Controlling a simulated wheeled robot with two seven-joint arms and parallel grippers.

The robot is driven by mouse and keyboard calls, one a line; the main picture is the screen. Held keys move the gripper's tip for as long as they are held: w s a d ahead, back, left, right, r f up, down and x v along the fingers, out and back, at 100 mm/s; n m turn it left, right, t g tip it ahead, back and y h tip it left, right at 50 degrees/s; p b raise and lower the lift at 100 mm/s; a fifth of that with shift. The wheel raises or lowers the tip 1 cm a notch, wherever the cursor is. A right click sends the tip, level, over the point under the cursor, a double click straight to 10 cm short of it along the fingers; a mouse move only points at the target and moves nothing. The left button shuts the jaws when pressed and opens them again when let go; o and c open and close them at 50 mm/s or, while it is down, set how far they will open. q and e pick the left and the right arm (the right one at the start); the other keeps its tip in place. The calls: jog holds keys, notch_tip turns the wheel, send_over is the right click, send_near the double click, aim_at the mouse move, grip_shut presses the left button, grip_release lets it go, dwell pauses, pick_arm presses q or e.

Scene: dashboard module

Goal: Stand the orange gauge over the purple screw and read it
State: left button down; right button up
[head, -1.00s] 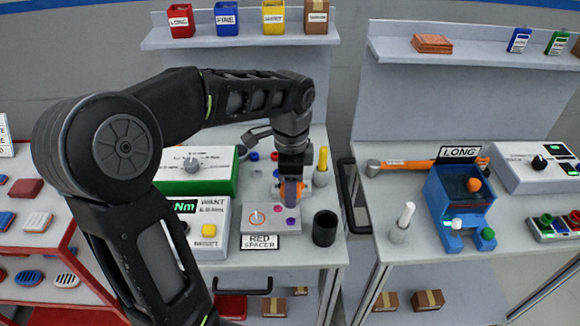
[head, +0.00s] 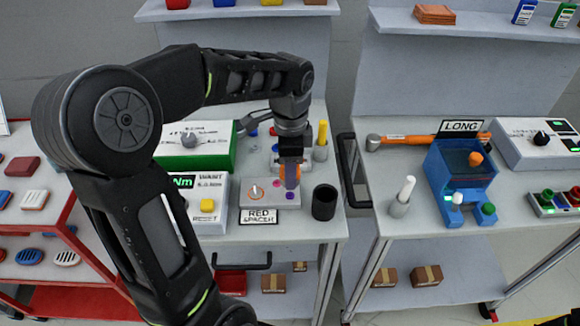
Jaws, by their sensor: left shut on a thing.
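My left gripper (head: 291,178) points straight down and is shut on the orange gauge (head: 282,172), which shows only partly at the fingers. It hangs at the right part of a grey plate (head: 248,196) with a label "RED SPACER" in front. The purple screw (head: 290,196) shows on the plate just below the fingertips in the picture. I cannot tell whether the gauge touches the plate or stands over the screw. A pink screw (head: 276,184) and an orange ring around a light pin (head: 255,192) are also on the plate. My right gripper is not in view.
A black cup (head: 324,202) stands close to the right of the plate. A yellow-handled tool (head: 321,138) stands in a holder behind. A blue device (head: 462,178) stands on the right table.

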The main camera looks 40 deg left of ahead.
aim_at(290, 193)
pick_arm(q)
jog(key=shift+f+b, duration=1.7)
jog(key=shift+f, duration=1.05)
jog(key=shift+f, duration=0.4)
jog(key=c, duration=0.7)
grip_release()
notch_tip(290, 193, up, 8)
jog(key=shift+f+b, duration=0.1)
jog(key=shift+b, duration=0.2)
